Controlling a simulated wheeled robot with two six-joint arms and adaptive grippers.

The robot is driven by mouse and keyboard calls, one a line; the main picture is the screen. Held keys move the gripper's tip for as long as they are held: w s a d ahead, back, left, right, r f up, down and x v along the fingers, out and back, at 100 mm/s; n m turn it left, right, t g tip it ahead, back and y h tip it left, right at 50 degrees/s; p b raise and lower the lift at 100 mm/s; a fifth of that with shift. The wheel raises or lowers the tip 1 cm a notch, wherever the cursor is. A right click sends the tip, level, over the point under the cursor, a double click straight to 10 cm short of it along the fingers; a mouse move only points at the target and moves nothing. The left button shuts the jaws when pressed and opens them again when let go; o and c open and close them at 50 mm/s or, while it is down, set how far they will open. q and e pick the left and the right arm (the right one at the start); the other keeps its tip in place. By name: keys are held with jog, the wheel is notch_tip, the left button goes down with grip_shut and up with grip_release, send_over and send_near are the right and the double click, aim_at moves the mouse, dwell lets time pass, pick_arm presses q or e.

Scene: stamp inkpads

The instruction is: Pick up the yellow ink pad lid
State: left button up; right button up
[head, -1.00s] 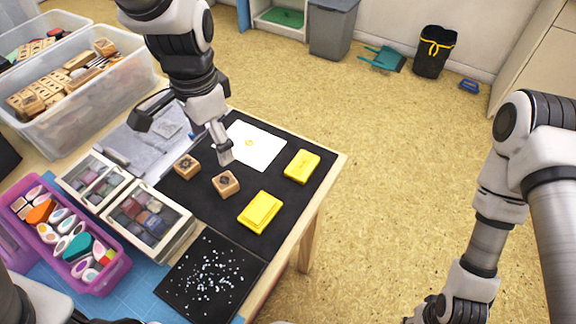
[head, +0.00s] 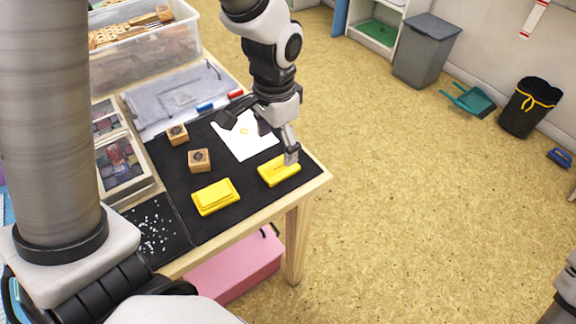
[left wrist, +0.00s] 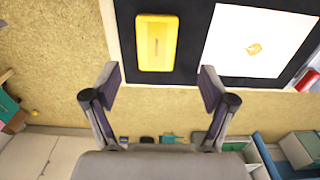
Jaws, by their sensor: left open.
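A flat yellow piece with a small mark on top, which looks like the ink pad lid (head: 270,178), lies on the black mat near the table's right corner. It also shows whole in the left wrist view (left wrist: 156,42), just beyond my fingertips. A second yellow piece (head: 215,196) with a raised top, perhaps the pad itself, lies to its left. My left gripper (head: 260,138) is open and empty above the flat piece, one finger overlapping it in the head view. Both fingers show spread in the left wrist view (left wrist: 158,80). My right gripper is out of view.
White paper (head: 232,143) with a yellow print lies behind the lid. Two wooden stamps (head: 199,160) (head: 178,134) stand on the black mat (head: 176,172). Storage boxes line the table's left. Open floor (head: 420,220) lies to the right.

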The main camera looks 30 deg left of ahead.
aim_at(281, 166)
pick_arm(q)
jog(key=f, duration=0.2)
jog(key=f+b, duration=0.1)
jog(key=d+f, duration=0.1)
jog(key=f, duration=0.1)
jog(key=shift+w+f+b, duration=0.2)
jog(key=shift+f+b, duration=0.1)
jog(key=shift+f, duration=0.05)
jog(key=shift+a+f, duration=0.15)
jog(key=c, duration=0.9)
